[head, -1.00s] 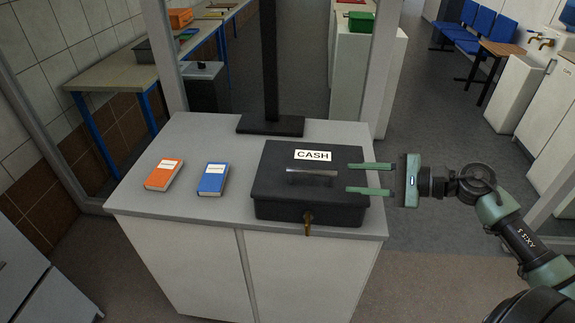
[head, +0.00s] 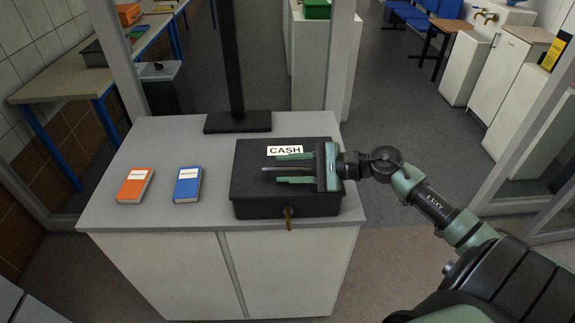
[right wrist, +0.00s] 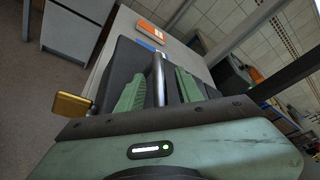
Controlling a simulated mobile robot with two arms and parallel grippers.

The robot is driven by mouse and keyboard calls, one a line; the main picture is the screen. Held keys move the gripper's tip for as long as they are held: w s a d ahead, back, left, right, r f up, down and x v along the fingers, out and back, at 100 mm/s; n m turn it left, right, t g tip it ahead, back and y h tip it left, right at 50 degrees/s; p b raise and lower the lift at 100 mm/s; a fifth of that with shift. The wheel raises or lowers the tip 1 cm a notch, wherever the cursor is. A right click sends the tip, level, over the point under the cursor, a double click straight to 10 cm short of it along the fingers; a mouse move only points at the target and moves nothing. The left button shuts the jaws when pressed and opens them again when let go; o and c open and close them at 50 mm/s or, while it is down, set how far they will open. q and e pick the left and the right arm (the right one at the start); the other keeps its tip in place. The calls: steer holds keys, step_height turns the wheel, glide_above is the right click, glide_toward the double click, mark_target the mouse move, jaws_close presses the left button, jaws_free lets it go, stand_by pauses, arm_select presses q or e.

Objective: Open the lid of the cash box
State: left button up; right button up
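The dark grey cash box (head: 262,206) sits on the grey counter (head: 150,160) with its lid (head: 249,160) shut. A white CASH label (head: 272,150) is on the lid, partly covered by my gripper. A brass key (head: 288,222) sticks out of the front; it also shows in the right wrist view (right wrist: 72,104). My right gripper (head: 277,168) is over the lid from the right. Its green fingers are open and lie on either side of the metal handle (right wrist: 158,78), with gaps showing. My left gripper is in neither view.
An orange book (head: 135,185) and a blue book (head: 187,185) lie on the counter left of the box. A black post (head: 237,121) stands on its base behind the box. Bare counter lies between the blue book and the box.

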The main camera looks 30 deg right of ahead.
jaws_close()
stand_by(1.4)
